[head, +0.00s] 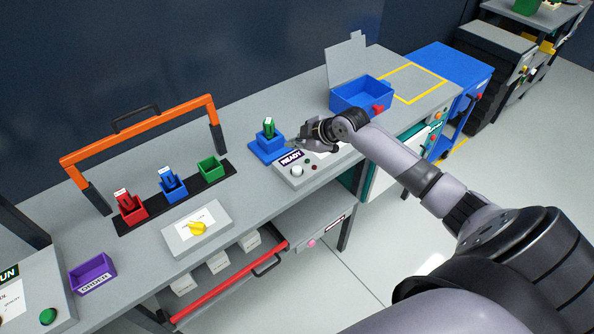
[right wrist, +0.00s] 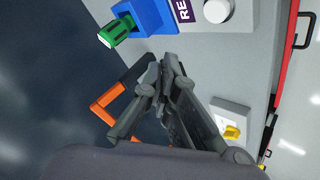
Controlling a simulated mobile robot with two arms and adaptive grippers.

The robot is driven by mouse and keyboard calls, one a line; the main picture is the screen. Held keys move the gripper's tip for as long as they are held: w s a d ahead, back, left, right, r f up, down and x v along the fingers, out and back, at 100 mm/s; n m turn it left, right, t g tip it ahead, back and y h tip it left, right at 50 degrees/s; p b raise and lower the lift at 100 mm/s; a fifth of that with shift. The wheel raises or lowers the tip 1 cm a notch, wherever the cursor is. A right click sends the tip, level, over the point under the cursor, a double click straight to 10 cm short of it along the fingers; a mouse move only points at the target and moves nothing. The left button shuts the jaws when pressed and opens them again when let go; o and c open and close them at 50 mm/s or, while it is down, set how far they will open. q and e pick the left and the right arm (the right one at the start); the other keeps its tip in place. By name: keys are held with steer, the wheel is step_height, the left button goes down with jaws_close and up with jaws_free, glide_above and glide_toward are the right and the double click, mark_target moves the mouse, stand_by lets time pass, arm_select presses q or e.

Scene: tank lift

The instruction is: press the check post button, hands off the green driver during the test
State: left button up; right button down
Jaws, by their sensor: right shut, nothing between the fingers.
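The green driver (head: 269,127) stands in the blue holder (head: 266,148) of the check post; both also show at the top of the right wrist view, driver (right wrist: 116,32) and holder (right wrist: 154,14). The grey check post panel (head: 318,164) carries a READY label (head: 292,157), a round white button (head: 297,170) and small dark red and green spots. The button also shows in the right wrist view (right wrist: 217,10). My right gripper (head: 293,143) is shut and empty, above the post beside the holder, apart from the driver in the wrist view. My left gripper is out of view.
An orange-handled rack (head: 140,130) holds red and blue drivers; its green slot (head: 210,168) looks empty. A grey box with a yellow knob (head: 197,228), a purple bin (head: 92,273) and an open blue box (head: 361,95) stand on the bench.

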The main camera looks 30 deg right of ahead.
steer(key=b, duration=0.4)
glide_above(296, 171)
step_height(296, 171, down, 6)
steer(key=shift+w+r, duration=0.1)
steer(key=shift+r, duration=0.15)
steer(key=shift+f+b, duration=0.65)
steer(key=shift+f, duration=0.25)
steer(key=shift+f, duration=0.45)
steer(key=shift+f+b, duration=0.55)
steer(key=shift+b, duration=0.05)
stand_by(0.6)
steer(key=shift+r, duration=0.1)
steer(key=shift+r+p, duration=0.85)
